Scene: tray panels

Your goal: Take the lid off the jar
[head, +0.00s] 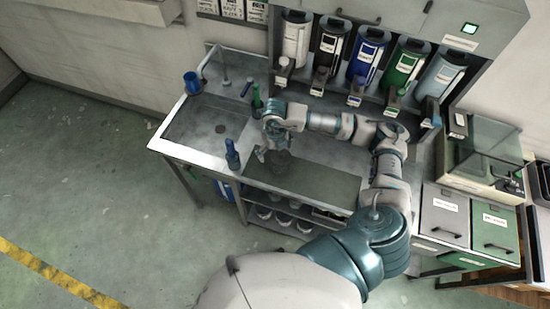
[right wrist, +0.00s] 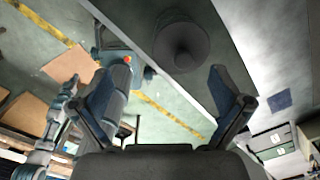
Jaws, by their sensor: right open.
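The jar (head: 281,163) is a dark, round vessel on the counter, small and partly covered by my right gripper (head: 271,153). In the right wrist view a dark round shape with a smaller round top (right wrist: 182,45) looks like the jar and its lid; I cannot clearly tell where the lid meets the jar. My right gripper shows in that view with its two fingers (right wrist: 170,68) spread wide and nothing between them. The jar lies beyond the fingertips, roughly centred between them. A grey and teal arm, apparently my left, shows at the left of the wrist view; its fingers are too small to read.
A blue bottle (head: 232,154) stands left of the jar and a green bottle (head: 256,101) behind it. A blue cup (head: 192,83) is by the sink. Several colored dispensers (head: 366,57) hang above the counter. The dark panel (head: 310,183) right of the jar is clear.

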